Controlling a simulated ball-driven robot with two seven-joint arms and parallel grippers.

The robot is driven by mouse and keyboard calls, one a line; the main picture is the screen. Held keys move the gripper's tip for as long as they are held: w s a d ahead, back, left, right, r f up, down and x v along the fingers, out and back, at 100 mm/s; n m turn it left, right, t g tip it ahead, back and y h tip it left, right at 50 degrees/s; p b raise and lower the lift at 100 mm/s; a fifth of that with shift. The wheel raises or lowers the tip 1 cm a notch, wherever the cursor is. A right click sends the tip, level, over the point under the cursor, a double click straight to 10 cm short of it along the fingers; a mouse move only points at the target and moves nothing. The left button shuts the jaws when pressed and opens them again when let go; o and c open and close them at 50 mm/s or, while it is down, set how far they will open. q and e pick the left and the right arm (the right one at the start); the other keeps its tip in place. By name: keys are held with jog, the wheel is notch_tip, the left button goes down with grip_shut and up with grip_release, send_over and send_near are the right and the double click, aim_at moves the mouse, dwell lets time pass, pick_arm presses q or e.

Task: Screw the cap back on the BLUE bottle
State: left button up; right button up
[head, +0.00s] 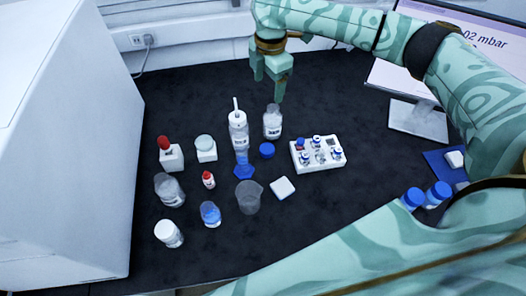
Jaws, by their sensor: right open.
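A loose blue cap (266,150) lies on the dark bench mat near the middle. A clear bottle (272,124) with a pale label stands just behind it, with no blue cap visible on its neck. A small glass vessel (210,215) with blue contents stands at the front. I cannot tell for certain which one is the blue bottle. My right gripper (269,87) points down with its fingers apart and looks empty, above and behind the clear bottle. The left gripper is not in view.
A white wash bottle (238,128) stands left of the clear bottle. A white vial rack (318,154) sits to the right. Several small vessels crowd the left and front, including a beaker (248,197). Blue-capped bottles (437,194) stand far right, near a monitor (480,45).

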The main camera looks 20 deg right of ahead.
notch_tip(320, 180, down, 13)
jog(key=w+b, duration=0.2)
jog(key=b, duration=0.6)
pick_arm(q)
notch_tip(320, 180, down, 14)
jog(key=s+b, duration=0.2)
jog(key=b, duration=0.3)
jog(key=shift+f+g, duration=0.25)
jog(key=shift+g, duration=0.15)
pick_arm(e)
send_over(267, 148)
jog(key=shift+g, duration=0.3)
jog(key=f, duration=1)
jog(key=shift+w+a+f, duration=0.2)
jog(key=shift+f, duration=0.05)
jog(key=f+b, duration=0.3)
jog(key=f, duration=0.2)
jog(key=shift+s+d+f+b, duration=0.2)
jog(key=shift+f+b, duration=0.05)
jog(key=shift+b, duration=0.1)
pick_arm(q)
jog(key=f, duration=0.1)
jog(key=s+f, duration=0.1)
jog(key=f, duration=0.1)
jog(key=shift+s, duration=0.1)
pick_arm(e)
jog(key=shift+r, duration=0.15)
jog(key=shift+c, duration=0.3)
jog(key=c, duration=1)
